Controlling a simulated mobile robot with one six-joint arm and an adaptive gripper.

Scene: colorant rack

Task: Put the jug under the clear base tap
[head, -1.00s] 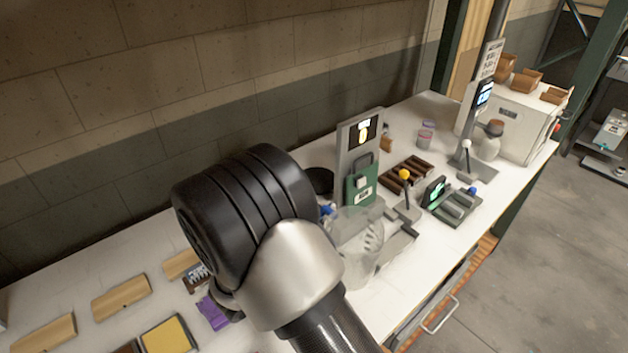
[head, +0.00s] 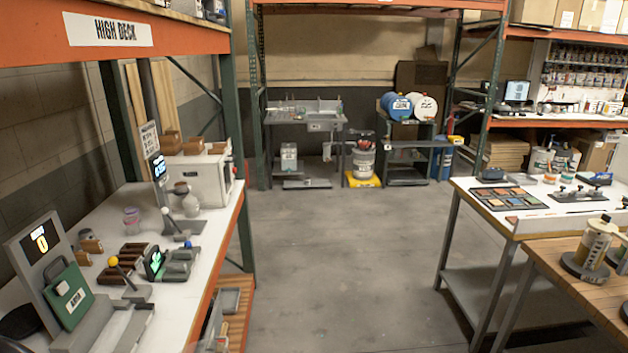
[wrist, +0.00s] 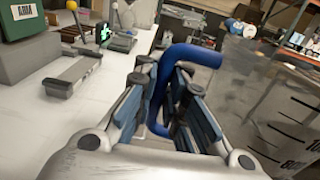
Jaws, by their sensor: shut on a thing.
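In the wrist view my gripper (wrist: 172,108) is shut on the blue handle (wrist: 195,55) of the jug. The jug's see-through body (wrist: 285,135) with dark volume marks fills the right side of that view, partly cut off. The jug and gripper do not show in the head view now. At the back of the room, a blue drum (head: 395,107) and a white drum (head: 426,108) lie on a rack. Their taps are too small to make out, and I cannot tell which is the clear base.
The white bench (head: 125,225) with a green-panelled station (head: 68,293) runs along the left. Open concrete floor (head: 320,260) lies ahead. A white-topped table (head: 500,215) and a wooden table (head: 560,270) stand at right. A yellow platform with a bucket (head: 363,165) stands left of the drum rack.

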